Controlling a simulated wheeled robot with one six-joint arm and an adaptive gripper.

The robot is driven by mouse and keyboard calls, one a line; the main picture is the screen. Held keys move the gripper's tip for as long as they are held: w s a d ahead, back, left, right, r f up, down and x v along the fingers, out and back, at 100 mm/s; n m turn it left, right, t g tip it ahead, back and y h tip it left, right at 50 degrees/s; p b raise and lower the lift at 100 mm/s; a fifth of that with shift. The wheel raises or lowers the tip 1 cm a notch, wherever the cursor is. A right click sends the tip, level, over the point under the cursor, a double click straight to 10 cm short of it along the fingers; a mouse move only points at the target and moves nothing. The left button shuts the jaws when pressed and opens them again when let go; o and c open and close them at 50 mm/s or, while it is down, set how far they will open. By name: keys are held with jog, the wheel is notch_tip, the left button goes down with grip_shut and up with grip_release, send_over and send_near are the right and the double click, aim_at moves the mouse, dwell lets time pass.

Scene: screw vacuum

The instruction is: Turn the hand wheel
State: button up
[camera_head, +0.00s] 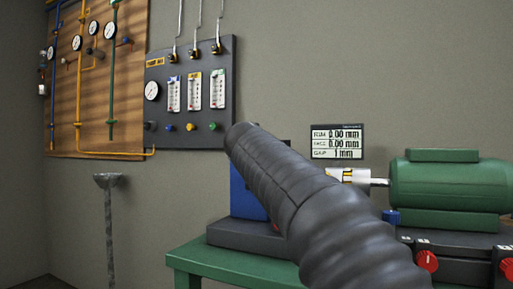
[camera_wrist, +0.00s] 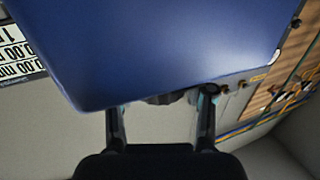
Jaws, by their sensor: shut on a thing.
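My gripper (camera_wrist: 160,106) shows in the wrist view with its two dark fingers at the lower edge of a blue housing (camera_wrist: 170,50). The fingers are spread around a dark part (camera_wrist: 165,98) that is mostly hidden behind the blue edge. I cannot tell for sure that this part is the hand wheel. In the head view my dark arm covers the gripper and the part it holds. The blue housing also shows in the head view (camera_head: 243,195), left of my arm, on a dark base (camera_head: 235,236).
A green table (camera_head: 205,264) carries the base and a green motor (camera_head: 450,184). Red knobs (camera_head: 428,262) sit at the front right. A small display (camera_head: 337,141) stands behind my arm. A gauge panel (camera_head: 190,95) and a pipe board (camera_head: 98,75) hang on the wall.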

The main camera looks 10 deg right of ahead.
jog(key=shift+n+y, duration=0.5)
jog(key=shift+y, duration=0.2)
jog(key=o, duration=1.2)
jog(key=shift+c, duration=0.2)
jog(key=shift+s, duration=0.1)
jog(key=v, duration=0.7)
jog(key=shift+s, duration=0.15)
